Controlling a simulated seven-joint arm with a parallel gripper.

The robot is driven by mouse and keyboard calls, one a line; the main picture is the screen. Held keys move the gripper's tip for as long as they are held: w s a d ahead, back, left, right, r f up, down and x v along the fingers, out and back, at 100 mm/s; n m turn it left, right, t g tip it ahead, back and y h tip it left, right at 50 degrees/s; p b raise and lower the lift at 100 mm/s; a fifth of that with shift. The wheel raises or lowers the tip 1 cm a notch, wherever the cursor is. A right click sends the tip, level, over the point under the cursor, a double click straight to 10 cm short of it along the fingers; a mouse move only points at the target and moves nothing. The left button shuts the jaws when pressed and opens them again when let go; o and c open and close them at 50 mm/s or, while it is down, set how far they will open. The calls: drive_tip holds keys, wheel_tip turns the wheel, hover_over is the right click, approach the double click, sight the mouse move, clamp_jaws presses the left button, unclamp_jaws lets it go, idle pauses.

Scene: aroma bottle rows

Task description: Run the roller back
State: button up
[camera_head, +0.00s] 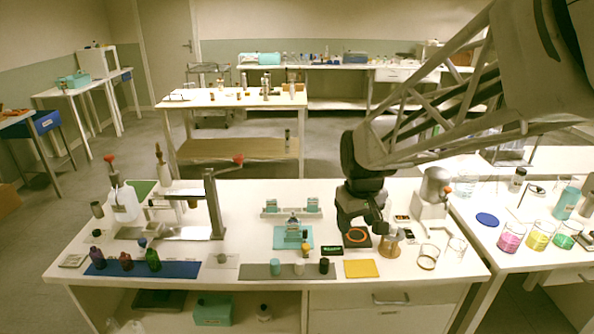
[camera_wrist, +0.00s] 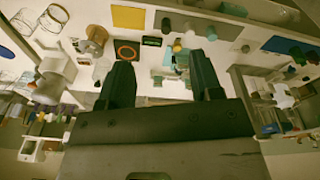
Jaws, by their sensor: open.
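I cannot make out for certain which part is the roller. A teal pad (camera_head: 281,243) lies mid-bench with a small teal and white fixture (camera_head: 293,226) on it. Behind it is a pale rail (camera_head: 272,214) carrying two teal blocks. My gripper (camera_head: 364,224) is open above the bench, right of the teal pad and near a black square with an orange ring (camera_head: 357,233). The wrist view shows both dark fingers apart with nothing between them (camera_wrist: 160,64). The teal pad lies beyond the fingers there, partly hidden.
A stand with a grey post (camera_head: 214,205) and red knob is at left. Bottles stand on a blue mat (camera_head: 190,269). Small jars stand on a grey mat (camera_head: 252,271) beside a yellow mat (camera_head: 362,268). A wooden-looking piece (camera_head: 389,246) and glass beakers (camera_head: 428,258) are to the right.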

drive_tip(key=w+a+f+n, duration=0.2)
drive_tip(key=w+a+f, duration=0.2)
drive_tip(key=w+f, duration=0.7)
drive_tip(key=n+g, duration=0.1)
drive_tip(key=n, duration=0.2)
hover_over(306, 246)
drive_tip(key=f, duration=1)
drive_tip(key=shift+s+d, duration=0.15)
drive_tip(key=shift+s, duration=0.05)
drive_tip(key=shift+w+a+f, duration=0.2)
drive_tip(key=shift+w+f, duration=0.05)
drive_tip(key=shift+f, duration=0.15)
drive_tip(key=shift+f, duration=0.15)
drive_tip(key=shift+f, duration=3.75)
